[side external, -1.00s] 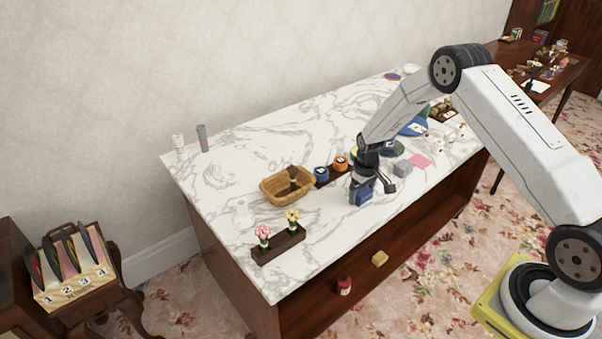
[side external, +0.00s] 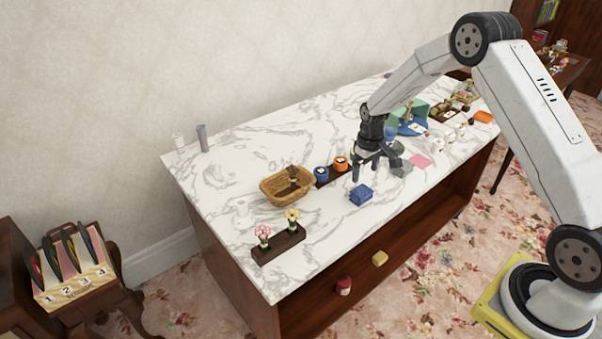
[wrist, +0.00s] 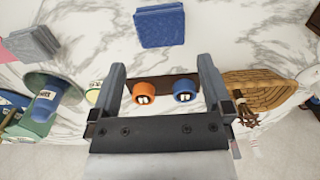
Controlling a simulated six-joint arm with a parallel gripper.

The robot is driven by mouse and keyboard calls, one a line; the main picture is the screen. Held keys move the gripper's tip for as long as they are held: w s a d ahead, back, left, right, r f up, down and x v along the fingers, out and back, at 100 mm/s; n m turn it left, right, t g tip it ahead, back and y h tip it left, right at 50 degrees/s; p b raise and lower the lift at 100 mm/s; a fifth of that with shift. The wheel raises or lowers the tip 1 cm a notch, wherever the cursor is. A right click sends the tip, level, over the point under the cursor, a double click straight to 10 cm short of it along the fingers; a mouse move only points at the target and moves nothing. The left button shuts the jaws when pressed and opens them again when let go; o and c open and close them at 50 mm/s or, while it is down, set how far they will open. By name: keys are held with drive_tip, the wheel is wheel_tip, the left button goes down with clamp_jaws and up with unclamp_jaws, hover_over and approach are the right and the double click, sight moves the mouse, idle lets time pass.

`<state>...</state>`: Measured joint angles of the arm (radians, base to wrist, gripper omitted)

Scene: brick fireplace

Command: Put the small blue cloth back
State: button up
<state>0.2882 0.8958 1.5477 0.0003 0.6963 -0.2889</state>
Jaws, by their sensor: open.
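The small blue cloth (side external: 361,195) is a folded, block-like stack lying on the white marble top near its front edge. It also shows at the top of the wrist view (wrist: 160,25). My gripper (side external: 377,170) is open and empty, above the marble and behind the cloth, apart from it. In the wrist view the two fingers (wrist: 162,72) stand wide apart, with the cloth beyond their tips. A grey folded stack (side external: 401,169) lies to the right of the cloth, partly hidden by my gripper.
A dark tray with a blue jar (side external: 321,173) and an orange jar (side external: 340,163) is close to my gripper. A wicker basket (side external: 287,186) and a flower holder (side external: 278,245) are to the left. A pink cloth (side external: 421,161) lies right. Bare marble surrounds the blue cloth.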

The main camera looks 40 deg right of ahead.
sight(362, 192)
drive_tip(key=shift+r, duration=2)
drive_tip(key=shift+a+r, duration=0.1)
drive_tip(key=s+a+r+t, duration=0.1)
drive_tip(key=s+a+r, duration=0.3)
drive_tip(key=s+a, duration=0.3)
drive_tip(key=s+a+r+t, duration=0.1)
drive_tip(key=s+a+r, duration=0.2)
drive_tip(key=s+a, duration=0.4)
drive_tip(key=s, duration=0.6)
drive_tip(key=shift+s+r+t, duration=0.3)
drive_tip(key=shift+r, duration=0.05)
